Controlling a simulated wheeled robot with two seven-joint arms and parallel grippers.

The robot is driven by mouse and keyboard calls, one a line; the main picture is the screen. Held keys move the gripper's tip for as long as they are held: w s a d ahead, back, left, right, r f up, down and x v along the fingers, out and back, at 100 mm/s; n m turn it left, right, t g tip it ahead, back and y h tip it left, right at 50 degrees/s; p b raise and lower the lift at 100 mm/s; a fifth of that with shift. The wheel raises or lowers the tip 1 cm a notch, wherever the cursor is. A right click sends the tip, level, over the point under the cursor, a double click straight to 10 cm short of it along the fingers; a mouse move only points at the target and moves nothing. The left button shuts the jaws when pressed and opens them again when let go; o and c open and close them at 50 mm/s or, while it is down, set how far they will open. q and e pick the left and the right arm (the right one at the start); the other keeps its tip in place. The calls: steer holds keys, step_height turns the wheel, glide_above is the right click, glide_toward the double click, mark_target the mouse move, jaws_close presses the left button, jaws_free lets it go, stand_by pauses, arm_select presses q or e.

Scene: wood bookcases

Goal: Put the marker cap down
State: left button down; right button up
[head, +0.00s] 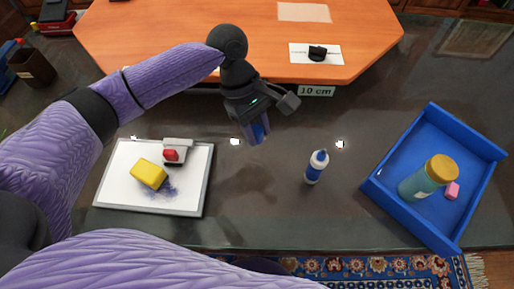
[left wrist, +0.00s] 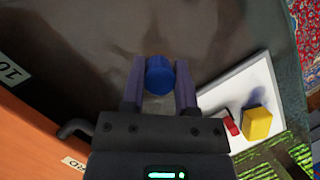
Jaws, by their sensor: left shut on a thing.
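The blue marker cap (left wrist: 159,75) is between the two fingers of my left gripper (left wrist: 160,88), which is shut on it. In the head view my left gripper (head: 257,132) hangs above the dark counter, between the whiteboard and the bottle, and the cap is mostly hidden by the fingers. The cap is held apart from the counter top. My right gripper is not in view.
A whiteboard (head: 112,183) with a yellow sponge (head: 149,174) lies left. A white and blue bottle (head: 316,167) stands right of my gripper. A blue tray (head: 402,209) holds a teal jar (head: 420,182). An orange table (head: 180,40) is behind. Counter between is clear.

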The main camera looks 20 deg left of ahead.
mark_target(261, 160)
arm_select(q)
step_height(261, 160, down, 8)
steer(key=b, duration=0.3)
steer(key=shift+r, duration=0.4)
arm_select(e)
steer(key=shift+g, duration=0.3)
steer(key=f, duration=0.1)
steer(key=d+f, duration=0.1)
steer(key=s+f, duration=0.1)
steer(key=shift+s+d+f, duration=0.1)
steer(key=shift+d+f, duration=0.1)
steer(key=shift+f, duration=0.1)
arm_select(q)
steer(key=c, duration=0.8)
jaws_free()
steer(key=o, duration=0.4)
steer(key=shift+o, duration=0.2)
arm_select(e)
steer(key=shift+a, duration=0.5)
